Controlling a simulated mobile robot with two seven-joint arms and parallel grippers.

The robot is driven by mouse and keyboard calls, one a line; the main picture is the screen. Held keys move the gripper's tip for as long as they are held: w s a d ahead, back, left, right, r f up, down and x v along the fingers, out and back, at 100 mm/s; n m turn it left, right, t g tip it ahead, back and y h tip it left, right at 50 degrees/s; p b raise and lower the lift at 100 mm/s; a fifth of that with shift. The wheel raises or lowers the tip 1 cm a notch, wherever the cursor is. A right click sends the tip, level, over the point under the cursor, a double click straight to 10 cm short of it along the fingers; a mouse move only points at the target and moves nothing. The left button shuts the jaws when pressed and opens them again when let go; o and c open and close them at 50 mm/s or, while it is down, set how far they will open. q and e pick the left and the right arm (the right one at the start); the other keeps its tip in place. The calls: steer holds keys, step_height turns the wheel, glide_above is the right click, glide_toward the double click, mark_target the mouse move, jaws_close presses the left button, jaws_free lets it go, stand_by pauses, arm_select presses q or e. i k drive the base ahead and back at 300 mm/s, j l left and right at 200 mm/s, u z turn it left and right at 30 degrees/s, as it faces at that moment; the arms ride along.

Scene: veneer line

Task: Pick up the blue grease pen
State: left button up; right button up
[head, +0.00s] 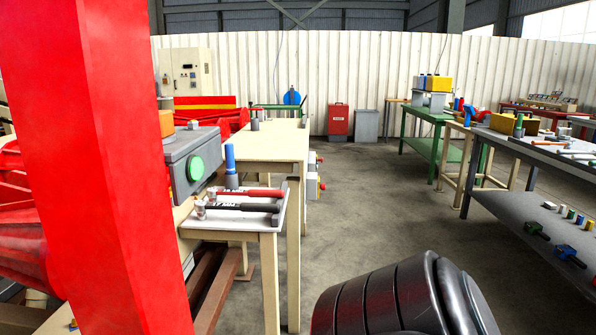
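A blue upright stick (229,157), which may be the blue grease pen, stands in a dark grey holder (232,181) on the near left table. Its lower end is hidden inside the holder. It is beside a grey box with a green round button. I cannot make out any writing or tip on it. Neither of my grippers is in view; a dark segmented part, likely of my own arm, shows at the bottom.
Two hammers, one red-handled (250,193) and one black-handled (243,207), lie on a white tray (220,222) in front of the holder. A red post (105,150) blocks the left. A grey workbench (525,200) stands right. The floor (385,210) between is clear.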

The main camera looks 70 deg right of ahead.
mark_target(230, 163)
steer(key=i+z, duration=0.1)
steer(key=z, duration=1.4)
steer(key=l+z, duration=0.35)
steer(key=k+l+u, duration=0.1)
steer(key=l, duration=0.3)
steer(key=l+u, duration=0.15)
steer(key=l, duration=0.2)
steer(key=k+l+u, duration=0.1)
steer(key=l, duration=0.25)
steer(key=l+u, duration=0.15)
steer(key=u, duration=0.6)
steer(key=i+l+u, duration=0.15)
steer(key=l+u, duration=0.2)
steer(key=i+l+u, duration=0.1)
steer(key=l+u, duration=0.25)
steer(key=i+l+u, duration=0.1)
steer(key=l+u, duration=0.15)
steer(key=l, duration=1.7)
steer(key=i+u, duration=0.05)
